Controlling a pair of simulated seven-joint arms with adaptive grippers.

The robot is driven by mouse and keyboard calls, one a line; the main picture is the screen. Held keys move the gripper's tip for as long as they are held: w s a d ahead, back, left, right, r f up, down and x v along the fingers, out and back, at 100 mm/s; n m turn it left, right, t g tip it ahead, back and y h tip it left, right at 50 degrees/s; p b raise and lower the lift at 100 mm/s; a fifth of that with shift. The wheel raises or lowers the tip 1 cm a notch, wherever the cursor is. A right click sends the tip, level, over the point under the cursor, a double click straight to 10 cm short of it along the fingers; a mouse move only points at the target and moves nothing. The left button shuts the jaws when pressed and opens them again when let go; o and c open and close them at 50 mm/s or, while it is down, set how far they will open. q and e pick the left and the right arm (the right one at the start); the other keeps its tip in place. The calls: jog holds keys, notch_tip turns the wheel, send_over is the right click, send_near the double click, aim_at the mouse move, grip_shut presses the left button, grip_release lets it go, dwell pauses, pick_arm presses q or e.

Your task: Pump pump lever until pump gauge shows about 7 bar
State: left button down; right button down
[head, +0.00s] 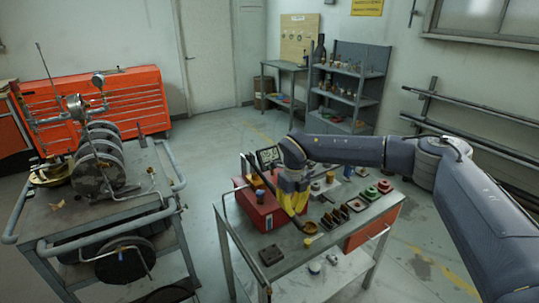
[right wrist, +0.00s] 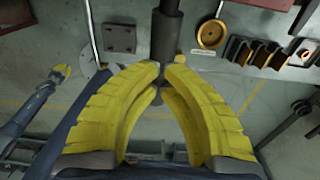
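The pump is a red box (head: 262,212) on the near bench, left of my right gripper. My right gripper (head: 296,206), with yellow fingers, points down beside it. In the right wrist view its fingertips (right wrist: 167,66) close from both sides around a dark round bar (right wrist: 166,35), which looks like the pump lever handle. A dark-framed gauge or display (head: 268,156) stands behind the pump; its reading is too small to tell. A blue-grey arm with a yellow tip, apparently my left gripper (right wrist: 60,74), shows at the left of the wrist view; its fingers are unclear.
The bench (head: 340,238) also carries a dark square plate (head: 271,255), a small copper dish (head: 310,228), dark trays (head: 334,216) and coloured round parts. A cart (head: 120,215) with reels stands left. A shelf (head: 350,85) and red tool cabinet (head: 140,95) stand behind.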

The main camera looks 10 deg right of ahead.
notch_tip(320, 180, up, 14)
jog(key=shift+r, duration=0.25)
dwell(0.6)
jog(key=shift+f, duration=0.1)
jog(key=shift+f, duration=4.4)
notch_tip(320, 180, up, 9)
jog(key=shift+f, duration=0.1)
jog(key=shift+f, duration=1.95)
jog(key=shift+r, duration=0.1)
